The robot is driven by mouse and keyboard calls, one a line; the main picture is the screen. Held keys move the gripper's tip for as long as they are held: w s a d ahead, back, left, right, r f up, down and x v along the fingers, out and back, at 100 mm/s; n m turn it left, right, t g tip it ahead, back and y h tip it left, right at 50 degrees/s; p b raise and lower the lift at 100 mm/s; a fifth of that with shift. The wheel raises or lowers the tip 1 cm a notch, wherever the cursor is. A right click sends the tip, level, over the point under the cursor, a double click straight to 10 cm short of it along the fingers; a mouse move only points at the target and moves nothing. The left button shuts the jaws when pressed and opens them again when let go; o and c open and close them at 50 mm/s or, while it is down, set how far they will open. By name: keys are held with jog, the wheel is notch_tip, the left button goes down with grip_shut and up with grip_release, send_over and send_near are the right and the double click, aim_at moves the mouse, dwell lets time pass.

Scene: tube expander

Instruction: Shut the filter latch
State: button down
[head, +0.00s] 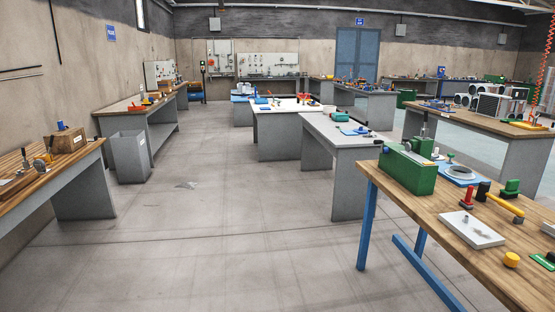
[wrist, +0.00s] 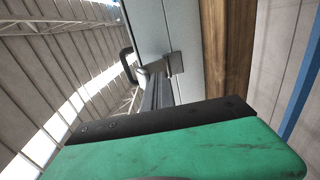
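I cannot make out a filter latch in either view. In the head view a green machine (head: 408,171) with metal parts on top stands at the left end of the wooden bench on the right. My gripper does not show in the head view. In the wrist view a scuffed green body (wrist: 185,150) with a black screwed strip (wrist: 160,121) fills the bottom. Behind it are dark bars (wrist: 158,93), a square metal plate (wrist: 175,63) and a black curved handle (wrist: 127,66). I cannot tell which of these, if any, belong to my gripper, and no fingertips are clear.
The wooden bench (head: 455,204) on blue legs also holds a white tray (head: 471,230), a yellow-handled hammer (head: 504,205) and a yellow knob (head: 511,259). A grey bin (head: 130,156) stands at the left bench. The floor (head: 205,220) between the benches is open.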

jog(key=shift+r, duration=0.2)
jog(key=shift+d+r+p, duration=0.45)
jog(key=shift+r+p, duration=0.15)
dwell(0.4)
jog(key=shift+w+d+r+p, duration=0.15)
jog(key=shift+d+r+p, duration=0.25)
jog(key=shift+r, duration=0.05)
jog(key=shift+f+b, duration=0.6)
jog(key=s+a+b, duration=0.1)
jog(key=a+b, duration=0.1)
jog(key=a, duration=0.5)
